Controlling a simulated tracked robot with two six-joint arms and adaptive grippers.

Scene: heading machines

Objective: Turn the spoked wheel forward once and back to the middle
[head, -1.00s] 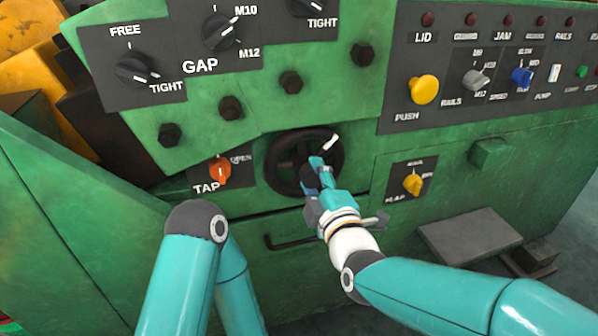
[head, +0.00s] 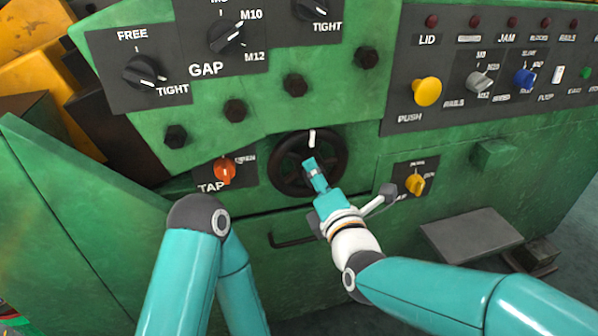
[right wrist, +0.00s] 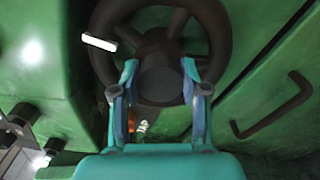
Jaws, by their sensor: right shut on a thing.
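The dark spoked wheel (head: 278,160) is on the green front of the machine, and its white rim mark (head: 311,138) stands at about the top. My right gripper (head: 311,168) is at the middle of the wheel. In the right wrist view, its two fingers (right wrist: 160,80) are shut on the round hub, one on each side. There the wheel's rim (right wrist: 218,30) and spokes show, with the white mark (right wrist: 99,41) at upper left. The gripper covers the lower part of the wheel in the head view. My left arm shows at lower left, but its gripper does not.
An orange TAP knob (head: 225,172) sits left of the wheel and a yellow knob (head: 415,184) right of it. A dark bar handle (head: 292,239) is below. Several black bolt heads lie above. A grey plate (head: 472,236) juts out at lower right.

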